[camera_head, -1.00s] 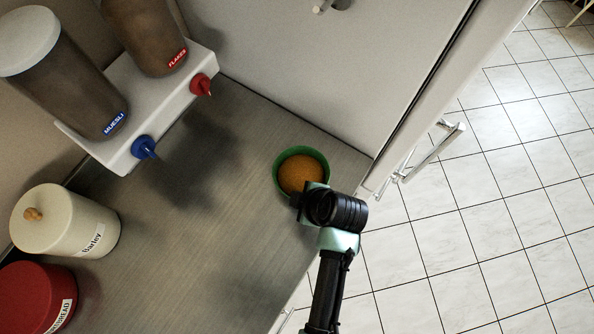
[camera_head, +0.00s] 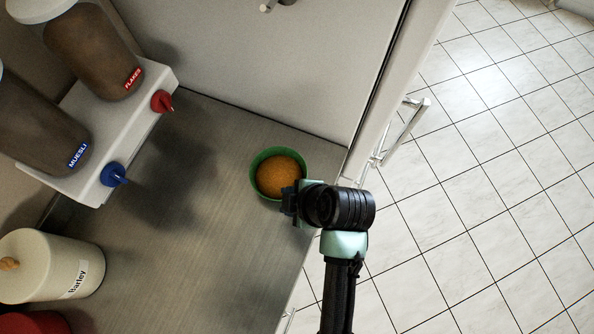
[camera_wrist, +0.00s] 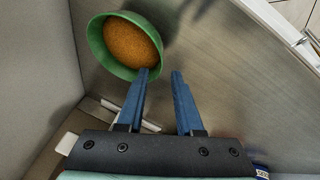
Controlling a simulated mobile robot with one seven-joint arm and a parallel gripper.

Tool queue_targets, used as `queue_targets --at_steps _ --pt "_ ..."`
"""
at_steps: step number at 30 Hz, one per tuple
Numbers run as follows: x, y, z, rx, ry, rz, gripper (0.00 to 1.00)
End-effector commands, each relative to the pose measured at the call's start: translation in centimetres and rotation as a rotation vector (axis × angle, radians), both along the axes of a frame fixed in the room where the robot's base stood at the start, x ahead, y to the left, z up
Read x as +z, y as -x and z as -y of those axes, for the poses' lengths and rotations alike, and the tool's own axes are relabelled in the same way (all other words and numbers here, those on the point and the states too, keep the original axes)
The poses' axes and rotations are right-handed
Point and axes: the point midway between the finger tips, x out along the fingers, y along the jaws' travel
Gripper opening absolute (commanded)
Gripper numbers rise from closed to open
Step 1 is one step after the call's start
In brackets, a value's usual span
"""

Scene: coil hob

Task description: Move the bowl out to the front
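The green bowl (camera_head: 255,185), filled with orange-brown grains, stands upright on the grey counter near its front edge in the head view. It also shows at the upper left of the wrist view (camera_wrist: 97,45). In the wrist view the left fingertip overlaps the bowl's near rim and the right fingertip is beside the bowl. I cannot tell whether the left finger touches it. In the head view my gripper (camera_head: 289,200) is at the bowl's lower right, its fingers mostly hidden.
A white dispenser stand (camera_head: 90,125) with a red and a blue tap stands at the left. A cream barley jar (camera_head: 45,262) and a red container (camera_head: 35,322) are below it. A tall pale cabinet (camera_head: 290,60) rises behind the bowl. The counter (camera_head: 190,270) left of my gripper is clear.

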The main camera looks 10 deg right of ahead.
Motion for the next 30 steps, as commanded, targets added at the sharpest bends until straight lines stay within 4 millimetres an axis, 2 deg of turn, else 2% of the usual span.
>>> queue_targets --at_steps 6,10,30 --pt "3.5 1.3 1.2 -0.003 0.000 0.002 0.35" --pt "4.6 1.8 1.5 -0.001 -0.002 0.001 0.35" --pt "5.0 2.0 1.6 0.001 -0.001 -0.001 0.35"
